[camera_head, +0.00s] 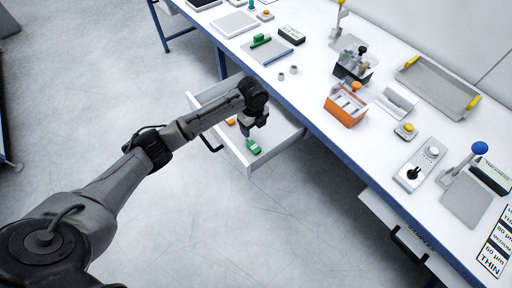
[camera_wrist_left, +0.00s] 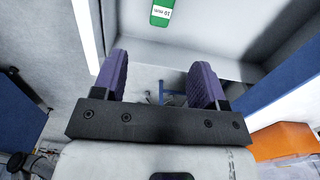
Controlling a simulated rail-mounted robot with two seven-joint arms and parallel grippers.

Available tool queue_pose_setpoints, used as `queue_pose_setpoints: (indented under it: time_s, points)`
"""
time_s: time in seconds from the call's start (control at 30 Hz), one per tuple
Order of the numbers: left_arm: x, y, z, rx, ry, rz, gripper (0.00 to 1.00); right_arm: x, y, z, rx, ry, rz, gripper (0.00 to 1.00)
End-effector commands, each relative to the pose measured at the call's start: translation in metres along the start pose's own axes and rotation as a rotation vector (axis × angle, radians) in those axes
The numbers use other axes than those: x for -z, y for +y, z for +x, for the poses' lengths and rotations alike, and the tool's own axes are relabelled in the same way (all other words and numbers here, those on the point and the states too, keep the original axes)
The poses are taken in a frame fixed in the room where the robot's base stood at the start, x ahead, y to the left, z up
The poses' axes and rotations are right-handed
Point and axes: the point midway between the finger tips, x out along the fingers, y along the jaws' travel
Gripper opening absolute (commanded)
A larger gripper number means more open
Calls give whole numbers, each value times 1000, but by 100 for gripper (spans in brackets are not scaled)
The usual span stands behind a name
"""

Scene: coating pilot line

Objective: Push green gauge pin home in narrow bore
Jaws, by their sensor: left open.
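A green piece with a white label (camera_head: 253,147) lies in the open drawer (camera_head: 239,147); it also shows at the top of the left wrist view (camera_wrist_left: 162,12), its label ending in "mm". I cannot tell whether it is the gauge pin. My left gripper (camera_head: 246,131) hangs over the drawer, close to the green piece. In the left wrist view its purple fingers (camera_wrist_left: 161,80) stand apart with nothing between them. I cannot make out which holds the narrow bore.
An orange item (camera_head: 231,121) is in the drawer, partly behind my arm. The white bench (camera_head: 315,55) carries an orange bin (camera_head: 345,107), a grey tray (camera_head: 436,88) and a block with a black knob (camera_head: 409,175). A lower drawer (camera_head: 405,238) stands ajar at the right.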

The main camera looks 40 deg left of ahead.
Motion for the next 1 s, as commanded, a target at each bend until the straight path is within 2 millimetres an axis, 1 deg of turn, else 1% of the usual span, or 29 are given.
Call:
queue_pose_setpoints:
  time_s: [0.13,0.3,0.5,0.63,0.87,1.0]
  points:
    - [0,0,13,-2,0,42,66,-2,2,4,-7,-2,-8,43]
    - [1,0,44,-2,1,46,66,-4,2,11,-7,-2,-8,43]
    - [0,0,72,0,0,45,66,-6,2,18,-5,-3,-6,43]
    - [0,0,83,1,-1,45,66,-7,0,19,-3,-2,-2,43]
    - [0,0,89,1,-1,44,66,-7,-1,21,1,-2,3,43]
    - [0,-1,101,0,0,44,66,-8,-2,26,2,-2,3,43]
